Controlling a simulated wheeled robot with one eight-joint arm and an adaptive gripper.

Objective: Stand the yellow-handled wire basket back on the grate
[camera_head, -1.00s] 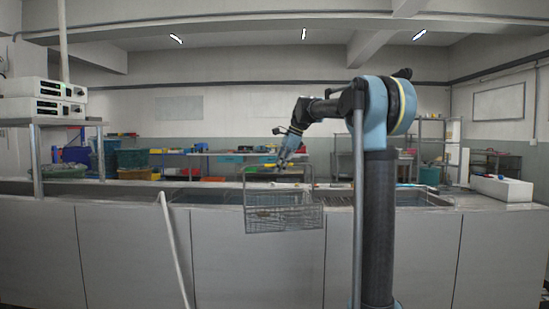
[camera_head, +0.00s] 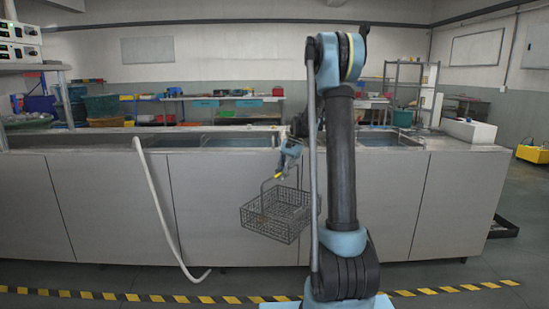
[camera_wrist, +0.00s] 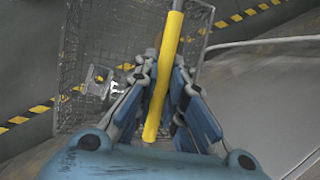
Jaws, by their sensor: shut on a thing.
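The wire basket (camera_head: 277,213) hangs from my gripper (camera_head: 288,160) in front of the counter's front panels, below the counter top and above the floor. It looks slightly tilted. In the wrist view, my gripper's fingers (camera_wrist: 163,80) are shut on its yellow handle (camera_wrist: 172,45), which runs lengthwise between them. The basket mesh (camera_wrist: 105,45) shows beyond the fingers. A small pale object (camera_wrist: 100,82) shows within the basket's outline; I cannot tell what it is. I cannot make out the grate in the head view; my arm covers part of the counter top.
The long grey counter (camera_head: 215,215) has a sunk tank (camera_head: 236,141) left of my arm and another (camera_head: 388,138) to the right. A pale hose (camera_head: 160,210) hangs down its front. Yellow-black tape (camera_head: 130,297) marks the open floor. A white box (camera_head: 470,131) stands at the counter's right end.

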